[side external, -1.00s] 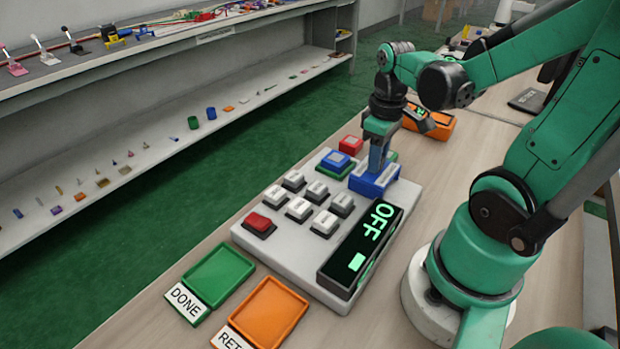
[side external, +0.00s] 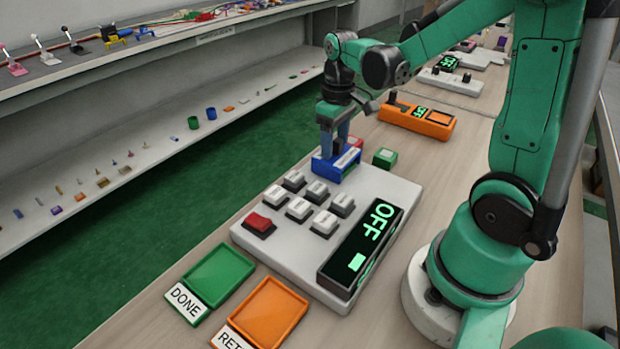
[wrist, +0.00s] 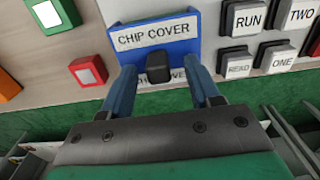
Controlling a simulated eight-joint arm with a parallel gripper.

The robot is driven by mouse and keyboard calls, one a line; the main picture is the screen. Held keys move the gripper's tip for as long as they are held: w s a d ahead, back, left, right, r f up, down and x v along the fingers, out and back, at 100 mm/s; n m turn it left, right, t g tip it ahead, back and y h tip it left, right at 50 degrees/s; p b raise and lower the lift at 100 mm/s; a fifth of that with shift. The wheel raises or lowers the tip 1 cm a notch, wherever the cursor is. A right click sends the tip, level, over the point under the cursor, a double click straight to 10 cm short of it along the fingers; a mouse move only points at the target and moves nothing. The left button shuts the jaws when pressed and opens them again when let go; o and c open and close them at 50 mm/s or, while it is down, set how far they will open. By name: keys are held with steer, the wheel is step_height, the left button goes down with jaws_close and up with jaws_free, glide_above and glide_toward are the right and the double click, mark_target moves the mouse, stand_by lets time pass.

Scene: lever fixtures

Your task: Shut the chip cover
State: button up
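The blue chip cover (side external: 325,168) sits at the far end of the light grey control panel (side external: 290,264). In the wrist view its raised blue face (wrist: 153,35) reads CHIP COVER. A second, similar label (wrist: 177,76) below it is partly hidden. A black knob (wrist: 158,68) stands in front of the cover. My gripper (side external: 335,148) is down at the cover. In the wrist view its blue fingers (wrist: 163,82) are apart, one on each side of the knob, with gaps showing. I cannot see what lies under the cover.
White keys (side external: 299,208) and a red key (side external: 259,223) are beside the cover. The display (side external: 362,250) reads OFF. Green (side external: 385,157) and red (wrist: 88,70) buttons stand near. Green (side external: 218,272) and orange (side external: 268,312) trays are in front; an orange device (side external: 415,121) is behind.

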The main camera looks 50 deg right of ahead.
mark_target(335, 139)
steer(key=shift+s, duration=0.1)
steer(key=shift+r, duration=2.85)
steer(key=s+a+t, duration=0.1)
steer(key=a+t, duration=0.6)
steer(key=a, duration=0.4)
steer(key=shift+s+a+r, duration=0.25)
steer(key=shift+s+r, duration=0.1)
